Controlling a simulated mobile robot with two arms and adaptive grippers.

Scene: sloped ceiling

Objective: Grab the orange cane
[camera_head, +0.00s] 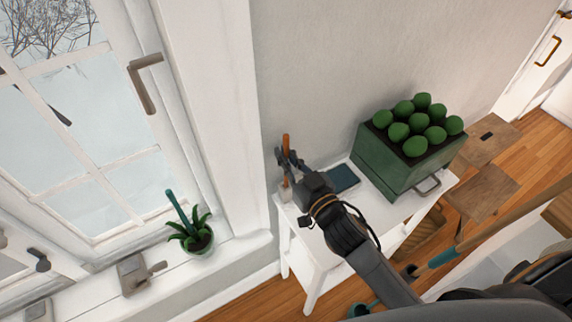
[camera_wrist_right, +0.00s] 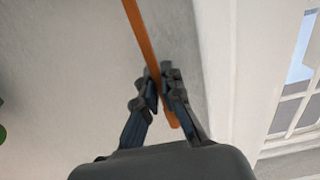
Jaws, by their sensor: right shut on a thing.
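The orange cane (camera_head: 286,142) is a thin stick standing near the wall, above the left end of the white table. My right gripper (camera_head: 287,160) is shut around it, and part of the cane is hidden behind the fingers. In the right wrist view the cane (camera_wrist_right: 139,40) runs between the two fingers of my right gripper (camera_wrist_right: 161,88), with a short end showing past them. A small whitish holder (camera_head: 286,194) is at the cane's lower end; I cannot tell whether the cane is inside it. My left gripper is not in view.
The white table (camera_head: 310,262) holds a dark book (camera_head: 342,178) and a green crate (camera_head: 375,165) of green round fruit. A potted plant (camera_head: 198,236) stands on the window sill at left. Wooden boxes (camera_head: 482,188) stand on the floor behind the table.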

